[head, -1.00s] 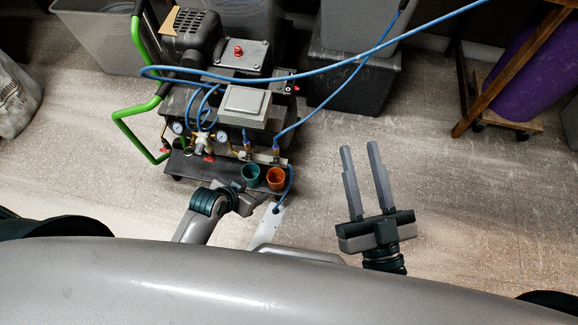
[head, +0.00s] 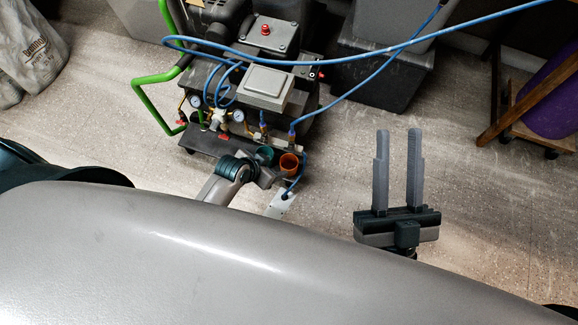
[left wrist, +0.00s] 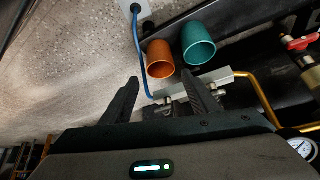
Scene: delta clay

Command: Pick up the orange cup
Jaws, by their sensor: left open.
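The orange cup (head: 290,164) stands upright at the front right edge of the dark cart shelf. The teal cup (head: 265,154) is just left of it, partly covered by my left arm. In the left wrist view, the orange cup (left wrist: 160,59) lies just beyond and between the fingertips of my open, empty left gripper (left wrist: 160,79), with the teal cup (left wrist: 198,42) to its right. In the head view my left wrist is close in front of the cups, its fingers not clearly visible. My right gripper (head: 398,136) is open and empty over bare floor.
A compressor cart with a green handle (head: 155,80), gauges and blue hoses (head: 400,47) stands behind the cups. A blue hose (left wrist: 143,60) runs left of the orange cup.

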